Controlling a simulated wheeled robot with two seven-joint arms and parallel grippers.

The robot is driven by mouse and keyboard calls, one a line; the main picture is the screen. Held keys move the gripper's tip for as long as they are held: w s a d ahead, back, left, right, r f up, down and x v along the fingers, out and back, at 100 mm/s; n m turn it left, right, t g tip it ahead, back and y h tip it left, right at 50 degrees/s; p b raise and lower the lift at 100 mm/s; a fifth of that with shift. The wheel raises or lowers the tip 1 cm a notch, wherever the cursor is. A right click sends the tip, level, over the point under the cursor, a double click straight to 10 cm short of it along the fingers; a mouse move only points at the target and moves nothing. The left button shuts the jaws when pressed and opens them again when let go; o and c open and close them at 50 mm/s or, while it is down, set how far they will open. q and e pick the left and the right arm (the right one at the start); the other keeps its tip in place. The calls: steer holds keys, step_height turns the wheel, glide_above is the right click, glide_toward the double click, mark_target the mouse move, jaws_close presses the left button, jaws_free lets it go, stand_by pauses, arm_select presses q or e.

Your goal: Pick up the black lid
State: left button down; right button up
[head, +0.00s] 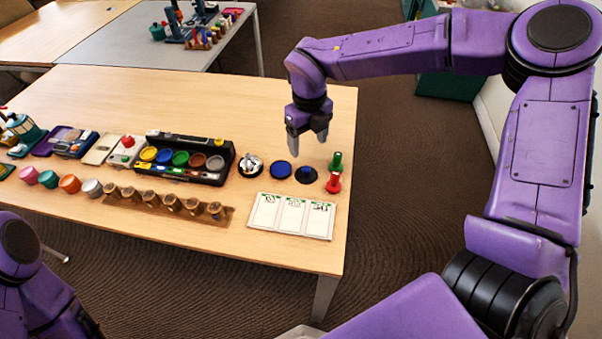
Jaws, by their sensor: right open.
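My right gripper (308,146) is open and points down above the right part of the table, with nothing between its fingers. Just below it in the picture lies a small round black lid-like disc (306,175) with a dark blue middle. To its left lie a blue disc (281,170) and a black-rimmed round piece (250,166) with a silvery top. I cannot tell for certain which of the dark round pieces is the black lid. My left arm shows only at the bottom left corner, and its gripper is out of view.
A green peg (336,162) and a red peg (333,183) stand close right of the discs. White cards (291,216) lie in front. A black tray of coloured pots (225,174) and a wooden rack (152,206) are left. The table (200,105) is clear behind.

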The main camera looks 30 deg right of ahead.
glide_above(307, 169)
step_height(307, 169, down, 6)
steer(key=shift+w+r, duration=0.1)
steer(key=shift+r, duration=0.15)
steer(key=shift+f, duration=0.35)
step_height(307, 169, down, 5)
steer(key=shift+w+f+p, duration=0.1)
steer(key=shift+p, duration=0.25)
jaws_close()
